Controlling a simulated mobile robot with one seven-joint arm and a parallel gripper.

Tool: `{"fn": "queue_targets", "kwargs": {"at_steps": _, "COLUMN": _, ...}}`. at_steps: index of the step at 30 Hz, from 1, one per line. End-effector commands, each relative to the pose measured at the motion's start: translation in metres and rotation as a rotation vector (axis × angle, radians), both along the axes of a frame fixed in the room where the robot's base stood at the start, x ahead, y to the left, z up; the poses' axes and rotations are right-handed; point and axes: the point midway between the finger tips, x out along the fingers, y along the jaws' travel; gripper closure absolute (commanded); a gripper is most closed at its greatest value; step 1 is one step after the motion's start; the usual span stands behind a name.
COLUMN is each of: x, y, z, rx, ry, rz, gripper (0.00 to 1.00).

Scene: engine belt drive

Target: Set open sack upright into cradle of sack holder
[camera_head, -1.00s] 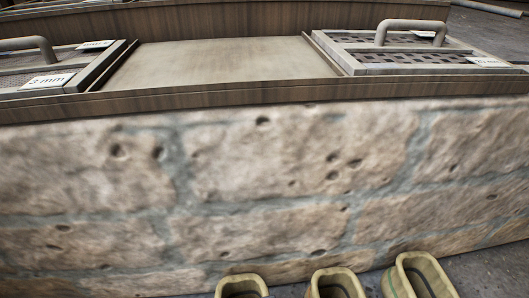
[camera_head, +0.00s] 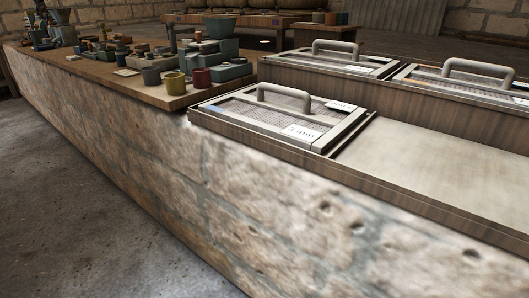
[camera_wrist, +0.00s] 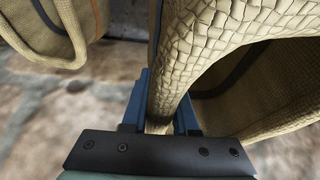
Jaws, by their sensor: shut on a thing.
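In the wrist view, my gripper (camera_wrist: 161,118) has its blue fingers on either side of the thick rim of a woven tan sack (camera_wrist: 220,55). It is shut on this rim. The sack fills the upper right of that view, and its dark open mouth shows at the right. Its lower part is hidden. My gripper and the held sack are not seen in the head view. I cannot make out the sack holder or its cradle in either current view.
Another woven sack-like thing (camera_wrist: 60,30) hangs into the upper left of the wrist view. A long stone-faced counter (camera_head: 200,170) carries a handled 3 mm screen (camera_head: 285,115) and several pots and small devices (camera_head: 175,82). Bare floor (camera_head: 60,190) lies left of it.

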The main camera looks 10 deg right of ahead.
Motion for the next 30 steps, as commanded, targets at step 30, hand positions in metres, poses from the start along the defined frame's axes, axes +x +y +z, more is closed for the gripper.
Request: {"fn": "queue_targets", "kwargs": {"at_steps": 30, "x": 0.071, "y": 0.067, "z": 0.152, "rx": 0.005, "ry": -0.009, "rz": 0.228, "gripper": 1.0}}
